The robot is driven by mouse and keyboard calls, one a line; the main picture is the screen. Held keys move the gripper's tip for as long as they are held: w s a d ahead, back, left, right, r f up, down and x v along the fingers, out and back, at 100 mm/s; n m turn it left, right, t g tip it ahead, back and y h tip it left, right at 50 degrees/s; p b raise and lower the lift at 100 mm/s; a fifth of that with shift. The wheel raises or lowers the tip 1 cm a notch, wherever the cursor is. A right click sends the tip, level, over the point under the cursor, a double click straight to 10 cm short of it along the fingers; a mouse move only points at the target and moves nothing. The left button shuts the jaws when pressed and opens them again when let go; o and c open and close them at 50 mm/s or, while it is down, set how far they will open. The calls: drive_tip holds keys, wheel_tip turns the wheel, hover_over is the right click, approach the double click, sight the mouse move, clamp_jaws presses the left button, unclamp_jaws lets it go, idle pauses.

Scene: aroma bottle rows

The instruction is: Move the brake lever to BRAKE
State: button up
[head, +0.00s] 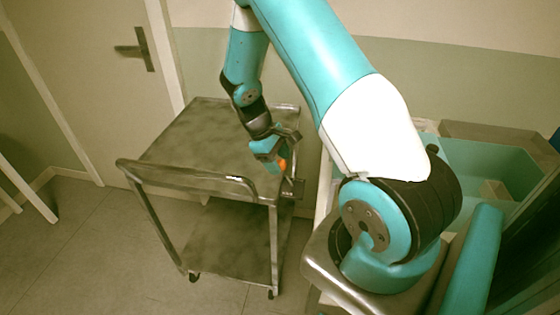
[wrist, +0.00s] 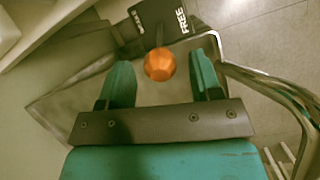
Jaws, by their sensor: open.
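The brake lever has an orange faceted knob (wrist: 160,64) on a dark stem, at the corner of a metal cart (head: 205,135). In the head view the knob (head: 283,163) shows partly beside my gripper (head: 275,160). In the wrist view my gripper (wrist: 160,70) is open, with one teal finger on each side of the knob and a gap at both sides. The lever's exact setting cannot be told.
The cart's bent tube handle (head: 190,180) runs along its near side, and also shows right of my gripper in the wrist view (wrist: 275,85). A wall is close behind the cart. A door (head: 110,60) stands at the left. The floor (head: 80,240) in front is clear.

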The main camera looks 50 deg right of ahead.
drive_tip(key=shift+s+d+f, duration=0.15)
drive_tip(key=shift+s+f, duration=0.1)
drive_tip(key=shift+f, duration=0.35)
clamp_jaws()
